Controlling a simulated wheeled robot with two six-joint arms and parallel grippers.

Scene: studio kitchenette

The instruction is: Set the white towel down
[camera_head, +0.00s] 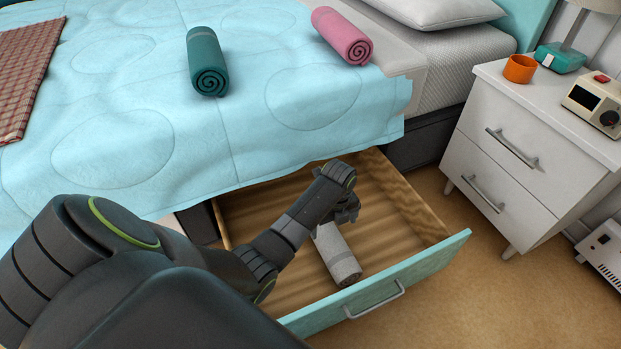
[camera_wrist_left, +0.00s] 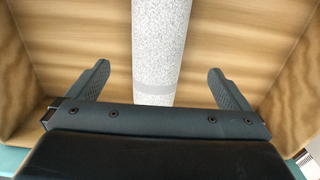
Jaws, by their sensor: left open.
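The white towel (camera_head: 338,254) is a speckled, light grey-white roll lying on the bottom of the open drawer (camera_head: 405,245) under the bed. In the left wrist view the towel (camera_wrist_left: 160,50) runs up the picture between the two spread fingers. My left gripper (camera_head: 345,207) is over the drawer at the towel's far end, and the arm hides part of that end. The left gripper is open, and in the left wrist view both fingers (camera_wrist_left: 160,88) stand apart from the towel with a gap on each side. My right gripper is not in view.
A teal rolled towel (camera_head: 207,62) and a pink rolled towel (camera_head: 342,36) lie on the blue bedspread (camera_head: 130,130). A checked cloth (camera_head: 22,75) lies at the left. A white nightstand (camera_head: 530,150) stands right of the drawer. The drawer has bare floor right of the towel.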

